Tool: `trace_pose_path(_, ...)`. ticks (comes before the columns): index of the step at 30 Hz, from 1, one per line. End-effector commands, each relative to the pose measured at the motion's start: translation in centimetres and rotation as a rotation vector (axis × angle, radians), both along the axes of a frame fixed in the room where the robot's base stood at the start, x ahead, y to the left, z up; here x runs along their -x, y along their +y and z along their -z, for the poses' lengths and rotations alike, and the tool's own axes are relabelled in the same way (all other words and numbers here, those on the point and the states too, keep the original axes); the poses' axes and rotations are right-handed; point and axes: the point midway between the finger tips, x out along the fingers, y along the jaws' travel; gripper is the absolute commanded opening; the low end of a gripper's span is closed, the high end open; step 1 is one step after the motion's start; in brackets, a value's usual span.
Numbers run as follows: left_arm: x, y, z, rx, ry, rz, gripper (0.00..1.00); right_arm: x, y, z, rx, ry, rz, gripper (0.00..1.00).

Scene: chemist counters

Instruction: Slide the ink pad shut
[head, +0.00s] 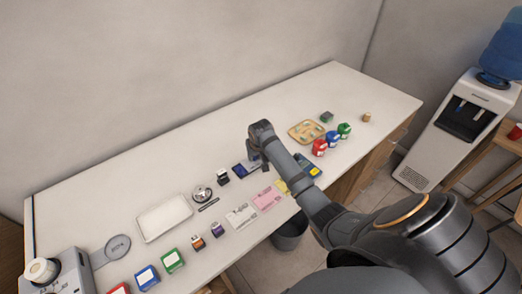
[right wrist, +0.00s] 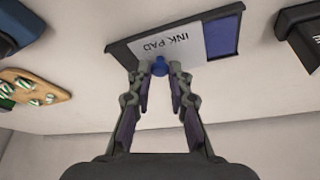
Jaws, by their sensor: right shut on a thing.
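The ink pad (right wrist: 222,36) shows in the right wrist view as a dark tray with a pale sliding lid (right wrist: 186,42) marked INK PAD. Blue pad shows bare at the tray's right end, so it is partly open. A small blue knob (right wrist: 159,66) stands on the lid's edge. My right gripper (right wrist: 160,72) is shut on this knob. In the head view the ink pad (head: 239,171) lies on the counter, partly hidden by my right arm and gripper (head: 263,168). My left gripper is not in view.
A dark stamp (head: 222,177) stands just left of the ink pad. Pink and white cards (head: 266,198) lie in front of it. A wooden tray (head: 305,131) and coloured jars (head: 320,147) are to the right. The counter behind is clear.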

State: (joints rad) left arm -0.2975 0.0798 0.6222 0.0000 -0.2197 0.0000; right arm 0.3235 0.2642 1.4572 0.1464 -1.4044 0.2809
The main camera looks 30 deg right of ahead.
Motion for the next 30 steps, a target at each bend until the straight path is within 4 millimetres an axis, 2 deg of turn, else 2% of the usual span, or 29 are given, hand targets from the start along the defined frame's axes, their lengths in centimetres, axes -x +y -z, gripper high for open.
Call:
trace_pose_path(1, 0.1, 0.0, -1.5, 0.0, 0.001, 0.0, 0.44, 0.2, 1.4, -0.6, -0.008, 0.005, -0.001, 0.0)
trace_pose_path(6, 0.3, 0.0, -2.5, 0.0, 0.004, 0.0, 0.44, 0.4, 3.9, -0.2, -0.005, 0.005, 0.0, 0.0)
trace_pose_path(16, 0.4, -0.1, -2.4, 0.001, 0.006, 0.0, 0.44, 0.5, 4.4, 0.1, -0.006, 0.004, -0.001, 0.0)
trace_pose_path(17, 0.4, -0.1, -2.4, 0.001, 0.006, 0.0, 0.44, 0.5, 4.4, 0.1, -0.006, 0.004, -0.001, 0.2)
trace_pose_path(22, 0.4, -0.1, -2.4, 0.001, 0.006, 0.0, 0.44, 0.4, 4.4, 0.1, -0.005, 0.004, 0.0, 0.42)
trace_pose_path(30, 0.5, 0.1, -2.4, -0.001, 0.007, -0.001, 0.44, 0.4, 4.3, 0.0, -0.002, 0.002, 0.001, 0.42)
